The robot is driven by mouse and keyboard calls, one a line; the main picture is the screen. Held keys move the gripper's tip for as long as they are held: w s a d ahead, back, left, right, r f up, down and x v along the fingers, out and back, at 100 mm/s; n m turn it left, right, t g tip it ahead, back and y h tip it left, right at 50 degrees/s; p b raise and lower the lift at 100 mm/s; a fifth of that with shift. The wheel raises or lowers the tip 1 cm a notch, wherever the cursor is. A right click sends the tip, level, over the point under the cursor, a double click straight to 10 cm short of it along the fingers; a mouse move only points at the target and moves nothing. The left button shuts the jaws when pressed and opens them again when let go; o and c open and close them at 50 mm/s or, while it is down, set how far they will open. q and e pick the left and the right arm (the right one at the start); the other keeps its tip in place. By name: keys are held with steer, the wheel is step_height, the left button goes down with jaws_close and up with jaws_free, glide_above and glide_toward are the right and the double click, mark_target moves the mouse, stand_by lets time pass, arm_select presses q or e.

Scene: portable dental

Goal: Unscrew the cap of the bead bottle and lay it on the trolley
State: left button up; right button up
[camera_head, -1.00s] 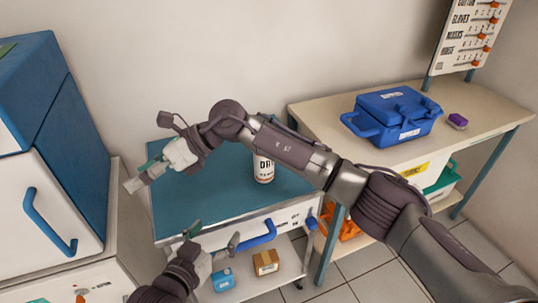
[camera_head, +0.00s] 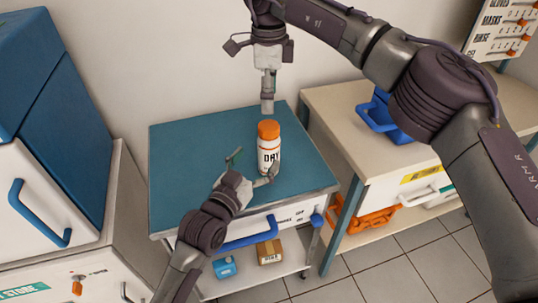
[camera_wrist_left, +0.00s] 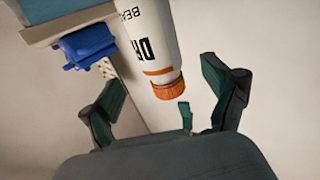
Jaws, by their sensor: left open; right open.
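The bead bottle (camera_head: 268,160) is white with dark lettering and stands upright on the teal trolley top (camera_head: 190,170). Its orange cap (camera_head: 268,130) is on it. My left gripper (camera_head: 254,168) is open at the bottle's near left side, one finger close to the bottle's lower right. In the left wrist view, the bottle (camera_wrist_left: 155,45) and cap (camera_wrist_left: 168,88) show between and beyond the open fingers (camera_wrist_left: 165,100); contact cannot be told. My right gripper (camera_head: 268,92) points down above and behind the cap, apart from it; its fingers overlap edge-on in the head view.
The trolley top is clear around the bottle. A beige bench (camera_head: 335,105) with a blue case (camera_head: 380,115) stands to the right, partly behind my right arm. A blue and white cabinet (camera_head: 75,160) stands left. A small blue box (camera_head: 224,267) and a brown box (camera_head: 268,248) are on the lower shelf.

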mark_target(263, 150)
arm_select(q)
steer(key=x, duration=0.6)
steer(key=shift+w+d, duration=0.15)
steer(key=shift+w, duration=0.15)
jaws_close()
